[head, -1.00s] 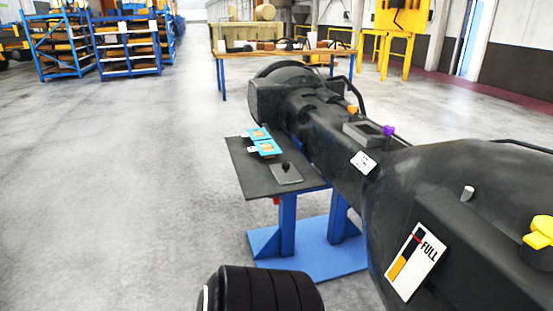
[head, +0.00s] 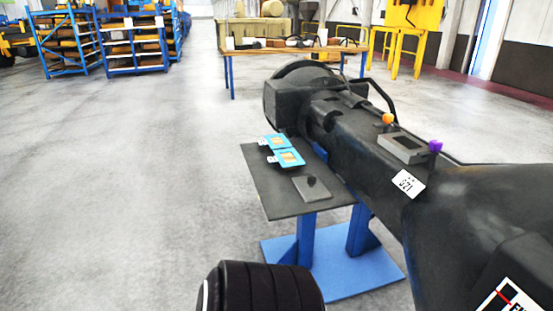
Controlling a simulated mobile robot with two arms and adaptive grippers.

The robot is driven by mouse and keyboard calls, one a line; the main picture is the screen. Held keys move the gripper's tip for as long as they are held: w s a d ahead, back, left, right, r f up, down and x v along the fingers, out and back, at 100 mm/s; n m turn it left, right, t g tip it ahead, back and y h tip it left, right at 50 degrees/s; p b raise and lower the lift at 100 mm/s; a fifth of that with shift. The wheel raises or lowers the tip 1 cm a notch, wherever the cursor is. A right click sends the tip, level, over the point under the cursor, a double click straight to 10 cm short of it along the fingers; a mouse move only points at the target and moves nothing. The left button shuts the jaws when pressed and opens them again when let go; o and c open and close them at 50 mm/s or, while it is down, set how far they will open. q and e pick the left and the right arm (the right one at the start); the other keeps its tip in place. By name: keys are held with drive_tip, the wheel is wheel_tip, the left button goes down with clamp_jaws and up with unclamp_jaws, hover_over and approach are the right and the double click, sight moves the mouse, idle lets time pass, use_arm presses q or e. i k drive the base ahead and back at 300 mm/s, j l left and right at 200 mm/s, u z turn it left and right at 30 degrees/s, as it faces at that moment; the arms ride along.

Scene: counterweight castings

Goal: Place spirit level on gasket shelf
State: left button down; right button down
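I cannot pick out a spirit level for certain. A grey block with a dark inset (head: 402,148) lies on top of the large dark casting (head: 455,200); I cannot tell what it is. I also cannot tell which surface is the gasket shelf. Blue shelving racks (head: 135,71) with boxes stand far off at the back left. Neither gripper shows. A black ribbed part at the bottom edge is mine.
A dark plate (head: 275,206) on a blue stand (head: 307,240) holds two blue-framed cards (head: 289,158) and a grey plate with a dark knob (head: 311,187). Orange (head: 388,118) and purple (head: 435,146) knobs sit on the casting. A wooden table (head: 237,56) stands behind. Left floor is clear.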

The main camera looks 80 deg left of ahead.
sight(275, 190)
drive_tip(key=k+j, duration=0.1)
drive_tip(key=j, duration=0.35)
drive_tip(key=k+j, duration=0.1)
drive_tip(key=j, duration=0.4)
drive_tip(key=k+j, duration=0.1)
drive_tip(key=j, duration=0.35)
drive_tip(key=k+j+u, duration=0.1)
drive_tip(key=j, duration=0.35)
drive_tip(key=k+j, duration=0.1)
drive_tip(key=j, duration=0.4)
